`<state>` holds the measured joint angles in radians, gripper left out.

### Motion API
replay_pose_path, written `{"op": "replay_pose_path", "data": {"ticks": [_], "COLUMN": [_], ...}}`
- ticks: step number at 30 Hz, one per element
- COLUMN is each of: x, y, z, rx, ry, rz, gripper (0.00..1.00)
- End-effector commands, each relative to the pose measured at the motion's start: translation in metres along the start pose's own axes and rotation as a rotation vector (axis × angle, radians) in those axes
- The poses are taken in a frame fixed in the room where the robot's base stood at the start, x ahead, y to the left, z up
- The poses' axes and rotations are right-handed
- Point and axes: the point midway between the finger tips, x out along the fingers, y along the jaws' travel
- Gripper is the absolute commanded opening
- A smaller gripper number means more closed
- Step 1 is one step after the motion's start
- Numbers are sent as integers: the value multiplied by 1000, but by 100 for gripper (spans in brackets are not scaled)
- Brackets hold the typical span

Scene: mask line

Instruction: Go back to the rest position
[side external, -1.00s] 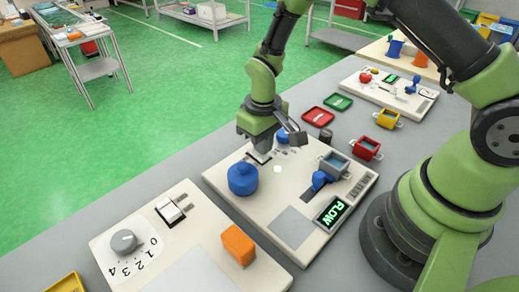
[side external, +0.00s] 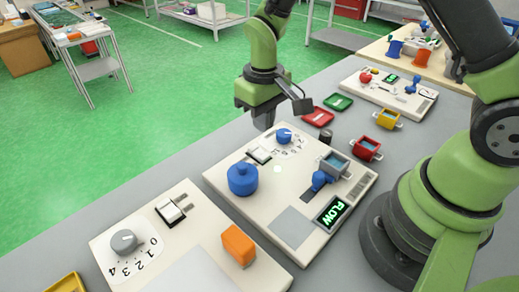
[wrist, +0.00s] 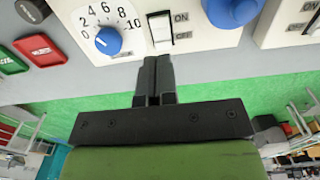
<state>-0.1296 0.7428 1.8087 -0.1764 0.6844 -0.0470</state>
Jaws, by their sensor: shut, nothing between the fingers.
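My gripper (side external: 263,122) is shut and empty, raised above the far edge of the middle test board (side external: 237,197). In the wrist view my gripper (wrist: 155,62) points at the board's edge, with its two fingers together. The white on/off switch (wrist: 162,32) and the blue dial (wrist: 108,40) with its number scale lie beyond the fingertips, apart from them. In the side view the switch (side external: 260,155) and the blue dial (side external: 284,136) are uncovered.
An orange block (side external: 238,245) is on the near board. Red (side external: 317,116) and green (side external: 338,102) trays lie beyond. Air above the boards is clear.

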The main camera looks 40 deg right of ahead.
Motion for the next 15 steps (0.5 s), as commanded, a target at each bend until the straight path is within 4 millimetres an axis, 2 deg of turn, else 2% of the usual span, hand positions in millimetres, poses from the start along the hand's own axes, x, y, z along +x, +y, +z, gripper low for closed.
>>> {"op": "replay_pose_path", "data": {"ticks": [4,7,11,15], "x": [-4,-23,-69,-122], "y": [0,2,5,10], "z": [0,2,12,38], "rx": [4,24,74,142], "ry": [7,37,117,216], "rz": [-2,-12,-41,-84], "gripper": [0,0,0,0]}}
